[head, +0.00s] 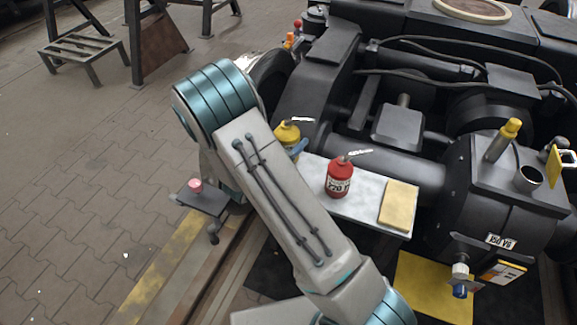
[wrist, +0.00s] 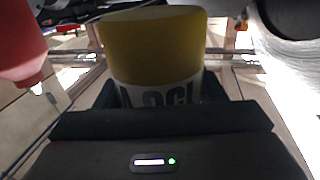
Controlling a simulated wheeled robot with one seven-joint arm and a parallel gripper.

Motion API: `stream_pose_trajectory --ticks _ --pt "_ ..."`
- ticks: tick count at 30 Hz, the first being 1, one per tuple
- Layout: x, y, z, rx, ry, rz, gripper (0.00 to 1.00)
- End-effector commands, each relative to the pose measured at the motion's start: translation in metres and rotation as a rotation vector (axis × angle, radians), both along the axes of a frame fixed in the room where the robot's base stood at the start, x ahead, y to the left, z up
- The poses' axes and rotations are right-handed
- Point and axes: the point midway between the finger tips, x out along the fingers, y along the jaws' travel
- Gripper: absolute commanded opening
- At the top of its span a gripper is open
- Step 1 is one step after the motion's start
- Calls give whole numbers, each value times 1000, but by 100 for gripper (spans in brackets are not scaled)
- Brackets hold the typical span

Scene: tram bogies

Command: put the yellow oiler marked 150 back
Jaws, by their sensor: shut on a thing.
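A yellow oiler (head: 287,134) with a thin metal spout shows behind my arm in the head view, at the left end of a pale shelf (head: 370,208). In the wrist view the yellow oiler (wrist: 155,50) fills the middle, with a white label whose marking is cut off by my gripper. My gripper (wrist: 155,97) is shut on the oiler's body. In the head view my arm hides most of the gripper and the oiler's lower part. I cannot tell whether the oiler touches the shelf.
A red oiler (head: 339,180), apparently marked 220, stands on the shelf to the right; a red body (wrist: 22,45) shows close at the left in the wrist view. A tan block (head: 398,205) lies at the shelf's right end. The dark bogie (head: 400,180) crowds behind and right.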

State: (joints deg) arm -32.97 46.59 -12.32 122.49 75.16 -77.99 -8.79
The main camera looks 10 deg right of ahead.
Motion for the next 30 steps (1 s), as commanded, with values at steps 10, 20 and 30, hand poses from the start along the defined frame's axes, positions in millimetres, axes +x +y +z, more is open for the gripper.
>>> stream_pose_trajectory --ticks 10,20,30 --pt "0 0 -39 -2 -1 0 27" --pt "0 0 -65 0 -4 1 27" --pt "0 0 -69 0 -1 1 83"
